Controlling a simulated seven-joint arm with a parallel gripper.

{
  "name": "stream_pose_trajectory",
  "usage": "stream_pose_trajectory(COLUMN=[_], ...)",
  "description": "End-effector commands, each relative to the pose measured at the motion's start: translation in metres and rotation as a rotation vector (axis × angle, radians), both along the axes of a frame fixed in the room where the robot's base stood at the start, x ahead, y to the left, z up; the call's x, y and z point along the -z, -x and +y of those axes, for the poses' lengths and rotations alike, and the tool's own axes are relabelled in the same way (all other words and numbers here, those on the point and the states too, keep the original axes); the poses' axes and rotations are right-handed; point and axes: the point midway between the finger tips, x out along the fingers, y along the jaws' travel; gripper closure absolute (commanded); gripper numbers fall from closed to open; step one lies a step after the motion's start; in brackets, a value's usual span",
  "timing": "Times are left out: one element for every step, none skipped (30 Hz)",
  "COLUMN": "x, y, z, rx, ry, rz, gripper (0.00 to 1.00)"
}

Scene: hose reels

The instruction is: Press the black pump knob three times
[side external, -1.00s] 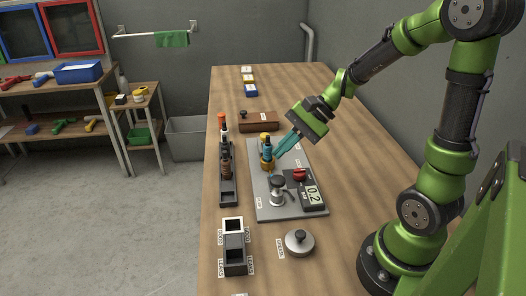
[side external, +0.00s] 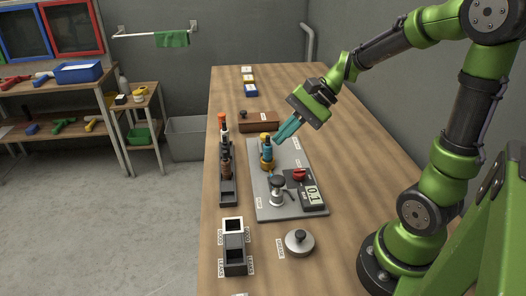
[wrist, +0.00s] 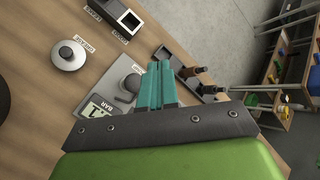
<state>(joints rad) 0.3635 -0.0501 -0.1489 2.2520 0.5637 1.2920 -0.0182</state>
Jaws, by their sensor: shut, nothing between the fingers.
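The pump (side external: 277,196) stands on a grey plate (side external: 270,212), with its black knob (side external: 277,180) on top. The knob also shows in the wrist view (wrist: 132,83), just left of my fingers. The gauge (side external: 311,195) beside the pump reads 0.1. A blue fitting (side external: 267,153) stands upright in a brass base (side external: 267,166) behind the pump. My gripper (side external: 278,140) is shut and empty, with its teal fingers in the air above and right of the blue fitting, behind the knob. The fingers (wrist: 158,66) hide part of the plate in the wrist view.
A red handle (side external: 299,174) sits beside the gauge. A dark rack with several fittings (side external: 228,190) stands left of the plate. A two-slot sorting box (side external: 234,241) and a round weight with a knob (side external: 299,242) are in front. A brown box (side external: 259,122) is behind.

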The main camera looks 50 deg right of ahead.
Motion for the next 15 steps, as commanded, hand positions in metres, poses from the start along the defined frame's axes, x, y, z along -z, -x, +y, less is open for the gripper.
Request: stream_pose_trajectory(x=[-0.001, 0.000, 0.000, 0.000, 0.000, 0.000, 0.000, 0.001, 0.002, 0.003, 0.005, 0.008, 0.011, 0.014, 0.019], y=[0.000, 0.000, 0.000, 0.000, 0.000, 0.000, 0.000, 0.000, 0.000, 0.000, 0.000, 0.000, 0.000, 0.000, 0.000], z=[0.000, 0.000, 0.000, 0.000, 0.000, 0.000, 0.000, 0.000, 0.000, 0.000, 0.000, 0.000, 0.000, 0.000, 0.000], rx=[0.000, 0.000, 0.000, 0.000, 0.000, 0.000, 0.000, 0.000, 0.000, 0.001, 0.001, 0.001, 0.001, 0.000, 0.001], ry=[-0.001, -0.001, -0.001, -0.001, -0.001, -0.001, -0.001, -0.001, -0.001, -0.001, -0.001, -0.003, -0.003, -0.003, -0.003], rz=[0.001, 0.001, 0.001, 0.001, 0.001, 0.001, 0.001, 0.002, 0.002, 0.003, 0.003, 0.004, 0.004, 0.005, 0.005], gripper=[1.00, 1.00, 1.00, 1.00, 1.00, 1.00, 1.00, 1.00, 1.00, 1.00, 1.00, 1.00, 1.00, 1.00, 1.00])
